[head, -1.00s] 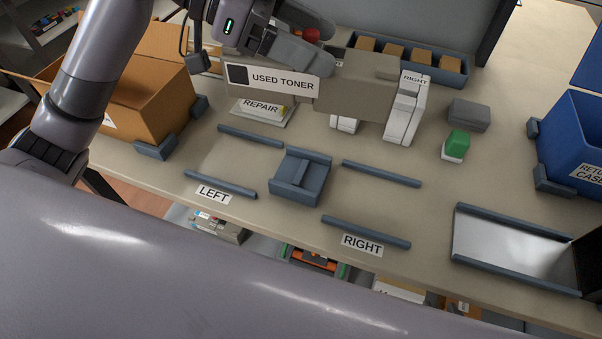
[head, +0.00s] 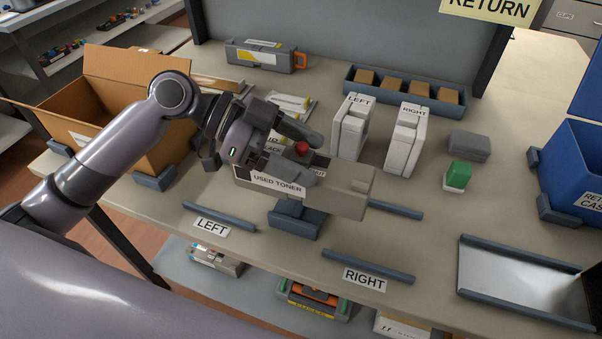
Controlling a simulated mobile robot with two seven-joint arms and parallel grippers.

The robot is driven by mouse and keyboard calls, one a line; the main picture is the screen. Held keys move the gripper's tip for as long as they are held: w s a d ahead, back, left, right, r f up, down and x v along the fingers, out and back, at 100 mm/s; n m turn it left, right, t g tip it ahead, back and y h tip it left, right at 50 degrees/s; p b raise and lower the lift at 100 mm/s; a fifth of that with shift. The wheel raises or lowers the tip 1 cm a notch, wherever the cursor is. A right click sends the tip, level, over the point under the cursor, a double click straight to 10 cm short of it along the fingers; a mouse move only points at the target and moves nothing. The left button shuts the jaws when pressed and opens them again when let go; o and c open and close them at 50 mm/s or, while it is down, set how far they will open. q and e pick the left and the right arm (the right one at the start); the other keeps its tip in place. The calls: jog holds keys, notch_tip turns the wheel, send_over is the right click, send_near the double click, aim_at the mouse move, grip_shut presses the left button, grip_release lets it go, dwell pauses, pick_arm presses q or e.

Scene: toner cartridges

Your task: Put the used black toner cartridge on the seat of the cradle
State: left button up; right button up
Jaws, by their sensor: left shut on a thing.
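The used toner cartridge (head: 345,196) is a long grey-brown block with a white "USED TONER" label on its front. My left gripper (head: 303,153) is shut on it from above, and a red knob (head: 301,148) shows between the fingers. The cartridge is over the blue-grey cradle (head: 296,221) and hides most of it. Only the cradle's front part shows below the cartridge. I cannot tell whether the cartridge touches the seat. My right gripper is not in view.
Low rails marked LEFT (head: 219,219) and RIGHT (head: 368,266) flank the cradle. White LEFT (head: 351,128) and RIGHT (head: 406,139) units stand behind. A cardboard box (head: 110,106) is at left, a blue bin (head: 575,165) at right. A toner with an orange handle (head: 262,56) lies at the back.

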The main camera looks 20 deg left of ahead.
pick_arm(q)
jog(key=shift+f, duration=2.3)
jog(key=shift+f, duration=0.15)
jog(key=o, duration=1.8)
jog(key=shift+a+r, duration=0.2)
jog(key=v, duration=0.7)
